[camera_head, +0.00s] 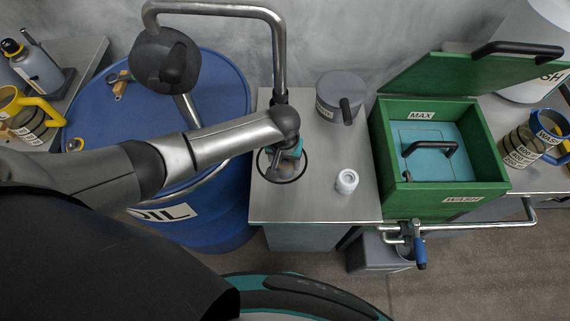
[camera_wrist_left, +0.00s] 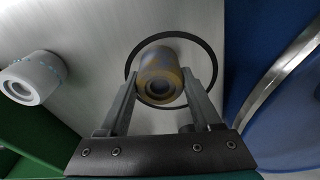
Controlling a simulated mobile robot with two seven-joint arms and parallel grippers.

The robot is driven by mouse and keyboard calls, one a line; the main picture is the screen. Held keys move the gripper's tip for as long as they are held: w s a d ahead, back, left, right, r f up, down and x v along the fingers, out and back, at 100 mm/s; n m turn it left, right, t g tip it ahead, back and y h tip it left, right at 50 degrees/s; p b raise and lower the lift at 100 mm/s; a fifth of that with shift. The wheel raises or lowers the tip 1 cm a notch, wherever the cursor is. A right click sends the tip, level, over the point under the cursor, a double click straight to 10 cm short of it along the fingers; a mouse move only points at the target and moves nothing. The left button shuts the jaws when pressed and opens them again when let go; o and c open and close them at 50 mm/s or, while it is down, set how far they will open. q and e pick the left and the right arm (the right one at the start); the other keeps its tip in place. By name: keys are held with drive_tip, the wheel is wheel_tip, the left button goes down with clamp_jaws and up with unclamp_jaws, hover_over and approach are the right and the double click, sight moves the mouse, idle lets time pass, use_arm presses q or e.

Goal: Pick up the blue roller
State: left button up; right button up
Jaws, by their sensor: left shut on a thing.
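A small roller (camera_wrist_left: 160,72) with a brown-stained, greyish surface and a round hollow end stands inside a black ring (camera_wrist_left: 128,66) on the metal counter. My left gripper (camera_wrist_left: 159,92) is shut on this roller, one finger on each side. In the head view my left gripper (camera_head: 287,156) is over the ring (camera_head: 304,172), and its wrist hides much of the roller. A second roller (camera_wrist_left: 33,78), pale grey-white with small blue marks, stands apart; it shows in the head view (camera_head: 346,181) to the right of the ring. My right gripper is out of view.
A bent metal pipe (camera_head: 279,60) rises behind my left wrist. A blue oil drum (camera_head: 215,105) is at left. A grey lidded pot (camera_head: 338,95) stands at the back. An open green wash box (camera_head: 440,200) is at right. The counter (camera_head: 320,207) is clear between.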

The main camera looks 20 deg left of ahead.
use_arm(q)
clamp_jaws()
drive_tip(key=shift+r, duration=0.15)
